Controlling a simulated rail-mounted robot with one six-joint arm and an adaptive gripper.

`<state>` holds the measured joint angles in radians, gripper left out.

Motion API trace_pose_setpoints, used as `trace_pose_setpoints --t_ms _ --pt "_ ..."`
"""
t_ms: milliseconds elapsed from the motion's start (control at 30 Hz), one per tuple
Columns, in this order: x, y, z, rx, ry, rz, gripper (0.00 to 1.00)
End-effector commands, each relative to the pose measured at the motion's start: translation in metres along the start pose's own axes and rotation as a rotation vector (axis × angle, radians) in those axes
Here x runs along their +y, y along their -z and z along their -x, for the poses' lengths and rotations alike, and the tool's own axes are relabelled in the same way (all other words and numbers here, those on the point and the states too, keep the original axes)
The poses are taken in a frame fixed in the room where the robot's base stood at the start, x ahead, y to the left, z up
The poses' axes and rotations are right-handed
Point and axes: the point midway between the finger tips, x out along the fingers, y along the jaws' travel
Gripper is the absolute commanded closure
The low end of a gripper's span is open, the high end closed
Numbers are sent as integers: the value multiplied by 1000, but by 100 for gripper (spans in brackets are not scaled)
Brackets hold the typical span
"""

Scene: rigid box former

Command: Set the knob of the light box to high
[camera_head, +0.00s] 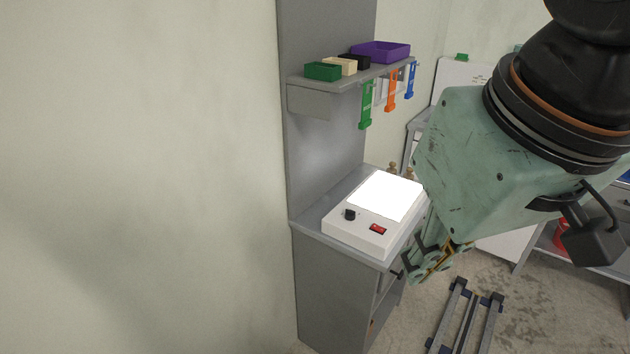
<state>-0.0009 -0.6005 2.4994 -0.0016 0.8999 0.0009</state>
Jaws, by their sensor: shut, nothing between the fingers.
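The light box (346,231) is a white unit lying on a grey cabinet top. Its panel (385,195) glows bright white. A black knob (349,214) sits on the left of its front strip, and a red rocker switch (377,229) is to the right of it. The knob's pointer and any markings are too small to read. My gripper (408,277) is shut and empty, in front of and to the right of the light box, apart from the knob. My arm hides the light box's right edge.
The grey cabinet top (312,217) stands against a grey back panel. A shelf (340,80) above holds small bins and a purple tray (381,52), with green, orange and blue tools hanging below. A dark metal frame (467,318) lies on the floor. The left side is bare wall.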

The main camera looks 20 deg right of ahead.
Motion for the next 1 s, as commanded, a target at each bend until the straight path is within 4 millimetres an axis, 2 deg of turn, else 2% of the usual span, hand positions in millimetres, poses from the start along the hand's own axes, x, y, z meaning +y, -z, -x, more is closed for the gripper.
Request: trace_pose_setpoints --t_ms 567,767,1000 --pt "0 0 1 0 0 0 100" --pt "0 4 12 0 0 0 100" --pt "0 12 33 0 0 0 100"
